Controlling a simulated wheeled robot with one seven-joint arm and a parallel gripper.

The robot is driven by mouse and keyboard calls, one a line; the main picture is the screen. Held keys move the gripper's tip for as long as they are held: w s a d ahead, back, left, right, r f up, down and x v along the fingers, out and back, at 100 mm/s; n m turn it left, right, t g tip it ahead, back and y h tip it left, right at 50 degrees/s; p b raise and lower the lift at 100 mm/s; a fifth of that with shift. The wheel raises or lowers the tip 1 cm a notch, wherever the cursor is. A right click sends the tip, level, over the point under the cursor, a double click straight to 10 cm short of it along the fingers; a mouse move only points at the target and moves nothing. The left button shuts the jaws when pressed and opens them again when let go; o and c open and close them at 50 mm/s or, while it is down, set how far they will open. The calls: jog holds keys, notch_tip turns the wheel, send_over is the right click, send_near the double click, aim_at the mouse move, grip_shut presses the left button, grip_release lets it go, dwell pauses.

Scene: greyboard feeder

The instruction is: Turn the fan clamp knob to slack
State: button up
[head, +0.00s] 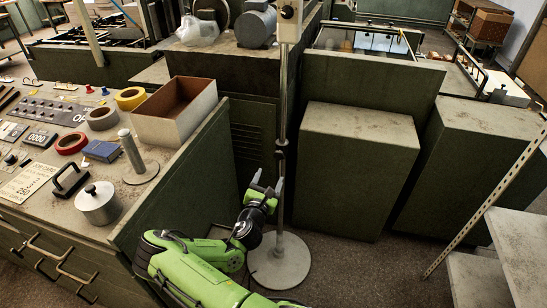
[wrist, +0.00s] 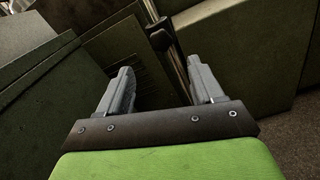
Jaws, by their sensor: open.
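The fan stand's pale pole (head: 284,100) rises from a round white base (head: 293,262) on the floor. A dark clamp (head: 281,147) sits around the pole at mid height; its knob is too small to make out clearly. In the wrist view the dark clamp (wrist: 160,38) and the pole (wrist: 178,66) show beyond the fingertips, toward the right finger. My gripper (head: 267,182) is open and empty, a little below the clamp and close to the pole. Both grey fingers also show in the wrist view (wrist: 160,72), with nothing between them.
A green-sided bench (head: 180,190) stands left of my arm, with an open box (head: 175,130), tape rolls (head: 102,118) and a metal pot (head: 98,202) on top. Dark green cabinets (head: 355,165) stand behind and right. Grey shelving (head: 520,250) is at far right. Floor between is clear.

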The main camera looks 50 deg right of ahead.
aim_at(278, 156)
jog(key=x, duration=1.1)
jog(key=shift+d+b, duration=0.15)
jog(key=shift+b, duration=0.15)
jog(key=c, duration=1.1)
